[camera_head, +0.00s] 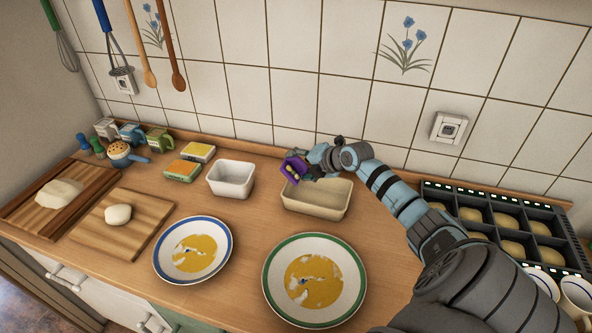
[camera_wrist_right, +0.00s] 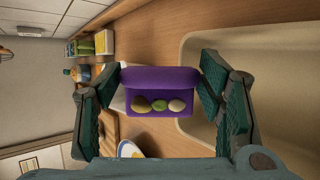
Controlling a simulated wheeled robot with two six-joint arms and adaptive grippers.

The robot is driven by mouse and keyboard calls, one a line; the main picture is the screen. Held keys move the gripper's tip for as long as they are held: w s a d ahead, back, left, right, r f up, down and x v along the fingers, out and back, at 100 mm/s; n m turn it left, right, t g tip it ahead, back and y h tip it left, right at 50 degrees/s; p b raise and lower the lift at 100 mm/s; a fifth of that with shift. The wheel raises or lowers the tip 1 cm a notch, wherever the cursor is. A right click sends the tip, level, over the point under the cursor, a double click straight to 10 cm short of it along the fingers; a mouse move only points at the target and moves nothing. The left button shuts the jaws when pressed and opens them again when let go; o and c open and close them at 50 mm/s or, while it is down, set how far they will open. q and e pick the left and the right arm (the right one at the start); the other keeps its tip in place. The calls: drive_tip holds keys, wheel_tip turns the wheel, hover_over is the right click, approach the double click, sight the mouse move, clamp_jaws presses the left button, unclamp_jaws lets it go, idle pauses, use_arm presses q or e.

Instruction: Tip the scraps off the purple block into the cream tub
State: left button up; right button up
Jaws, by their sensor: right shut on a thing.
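The purple block (camera_head: 290,163) is held by my right gripper (camera_head: 309,166), tilted, above the back left end of the cream tub (camera_head: 316,211). In the right wrist view, the gripper (camera_wrist_right: 163,92) has its fingers on both sides of the purple block (camera_wrist_right: 160,78). Three small scraps (camera_wrist_right: 160,106), tan, green and pale, show in a row on the block. The cream tub (camera_wrist_right: 285,60) fills the right of that view. No scraps show in the visible part of the tub. My left gripper is not in view.
A white tub (camera_head: 231,182) stands just left of the cream one. Two plates, blue-rimmed (camera_head: 160,262) and green-rimmed (camera_head: 272,292), lie in front. A dark compartment tray (camera_head: 500,232) is at right. Cutting boards (camera_head: 92,226) and small boxes (camera_head: 183,171) are at left. The tiled wall is behind.

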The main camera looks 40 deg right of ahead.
drive_tip(key=shift+f, duration=0.1)
drive_tip(key=shift+s+d+t+y+b, duration=0.15)
drive_tip(key=shift+t+y+b, duration=0.15)
drive_tip(key=shift+t+b, duration=0.75)
drive_tip(key=shift+s+m+b, duration=0.1)
drive_tip(key=shift+m+b, duration=0.2)
drive_tip(key=shift+b, duration=0.1)
drive_tip(key=shift+r, duration=0.35)
drive_tip(key=shift+r, duration=0.1)
